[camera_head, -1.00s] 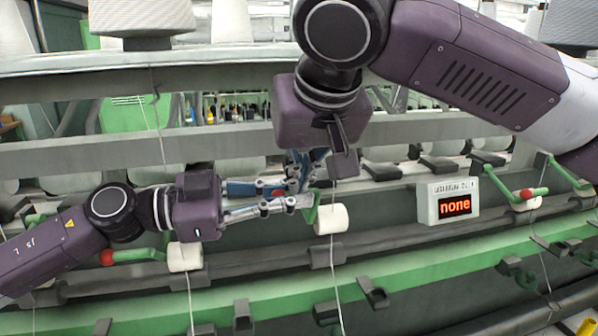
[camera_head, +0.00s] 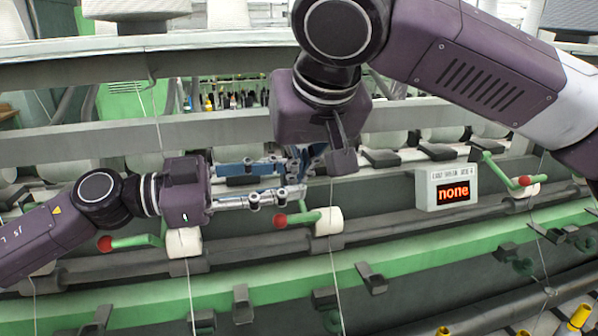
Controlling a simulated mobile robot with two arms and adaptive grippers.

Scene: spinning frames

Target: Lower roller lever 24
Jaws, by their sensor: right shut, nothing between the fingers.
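A green roller lever (camera_head: 303,217) with a red knob (camera_head: 280,221) sits in the middle. Its arm reaches left from a white roller (camera_head: 328,221) and lies nearly level. No number shows on it, so I cannot tell if it is lever 24. My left gripper (camera_head: 288,182) comes in from the left, its blue and grey fingers apart with nothing visible between them. Its lower finger is just above the red knob; contact is unclear. My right gripper (camera_head: 304,178) points down, shut and empty, close behind the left fingertips and partly hidden by them.
A white display box (camera_head: 429,192) reads "none". Grey rails and a green beam (camera_head: 420,259) cross the view. Thin yarns hang down.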

